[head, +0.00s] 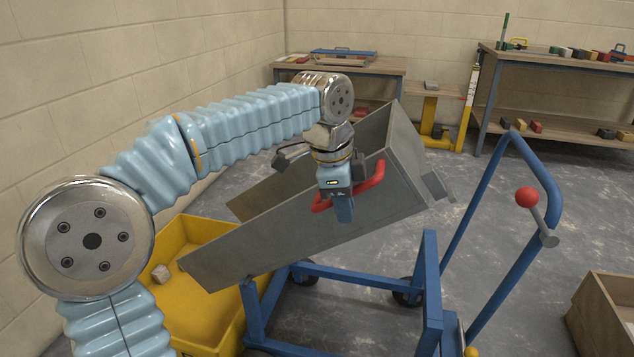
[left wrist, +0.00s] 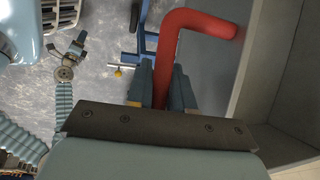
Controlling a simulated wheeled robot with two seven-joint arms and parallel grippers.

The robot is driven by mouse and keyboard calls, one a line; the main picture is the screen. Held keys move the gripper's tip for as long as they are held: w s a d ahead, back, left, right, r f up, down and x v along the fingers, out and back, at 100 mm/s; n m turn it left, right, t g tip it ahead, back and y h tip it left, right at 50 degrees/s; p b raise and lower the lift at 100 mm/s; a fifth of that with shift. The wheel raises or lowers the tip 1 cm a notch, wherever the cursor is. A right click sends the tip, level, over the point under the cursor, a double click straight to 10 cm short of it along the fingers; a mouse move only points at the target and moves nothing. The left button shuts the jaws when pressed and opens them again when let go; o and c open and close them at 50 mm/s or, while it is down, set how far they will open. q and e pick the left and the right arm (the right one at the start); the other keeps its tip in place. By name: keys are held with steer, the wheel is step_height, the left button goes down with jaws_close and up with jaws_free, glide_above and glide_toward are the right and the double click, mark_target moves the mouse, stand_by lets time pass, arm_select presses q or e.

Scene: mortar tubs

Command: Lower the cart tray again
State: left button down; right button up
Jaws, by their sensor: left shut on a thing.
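The grey cart tray (head: 300,235) is tipped up on the blue cart frame (head: 345,277). Its right end is high, and its low left end hangs over a yellow tub (head: 208,228). A red handle (head: 375,176) sits on the tray's near side. My left gripper (head: 343,205) is shut on this handle. The left wrist view shows the fingers (left wrist: 160,85) around the handle's red bar (left wrist: 190,22), with the tray wall (left wrist: 262,70) to the right. My right gripper (left wrist: 77,44) shows small in the left wrist view, away from the tray; its jaws are unclear.
A small block (head: 160,273) is in the yellow tub. A lever with a red ball (head: 526,197) is on the cart's blue push handle (head: 480,215). A wooden box (head: 598,315) stands at lower right. Benches (head: 560,75) line the back; grey floor lies between.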

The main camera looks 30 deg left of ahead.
arm_select(q)
steer(key=w+d+f+y, duration=0.1)
steer(key=d+f+y, duration=0.2)
steer(key=d+f, duration=0.4)
steer(key=w+d+f+g+y, duration=0.1)
steer(key=d+f+y, duration=0.3)
steer(key=f, duration=1.1)
steer(key=w+d, duration=0.1)
steer(key=d, duration=0.2)
steer(key=shift+w+m+g, duration=0.2)
steer(key=shift+m+g, duration=0.1)
steer(key=shift+d+f, duration=0.1)
steer(key=shift+f, duration=0.2)
steer(key=c, duration=1.1)
jaws_free()
steer(key=shift+r, duration=0.1)
steer(key=p+v, duration=0.1)
steer(key=v, duration=0.6)
steer(key=shift+d, duration=0.2)
